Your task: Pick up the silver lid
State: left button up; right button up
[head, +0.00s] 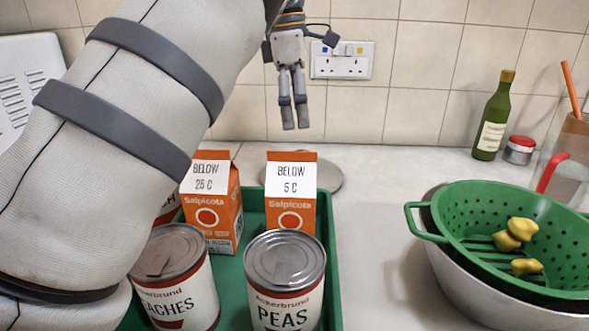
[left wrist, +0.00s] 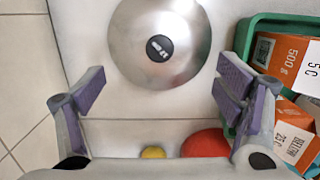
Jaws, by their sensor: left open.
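The silver lid (left wrist: 185,30) is a shiny round disc with a black knob (left wrist: 160,48) at its middle; it lies on the worktop in the left wrist view. In the head view a strip of the lid (head: 329,174) shows behind an orange carton, which hides much of it. My left gripper (head: 296,127) hangs above the worktop near the wall, fingers pointing down and empty. In the left wrist view my left gripper (left wrist: 161,82) is open, its fingers wide apart, with the lid between and beyond them. My right gripper is not in view.
A green tray (head: 333,290) holds orange cartons (head: 291,205) and tins (head: 285,270) in front of the lid. A green colander (head: 470,215) with yellow pieces sits in a bowl at right. A bottle (head: 494,120) stands behind. The worktop between tray and colander is clear.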

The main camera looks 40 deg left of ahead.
pick_arm(q)
jog(key=f, duration=0.9)
jog(key=shift+w+d+f, duration=0.1)
jog(key=shift+w+d, duration=0.2)
jog(key=shift+d, duration=0.1)
grip_shut()
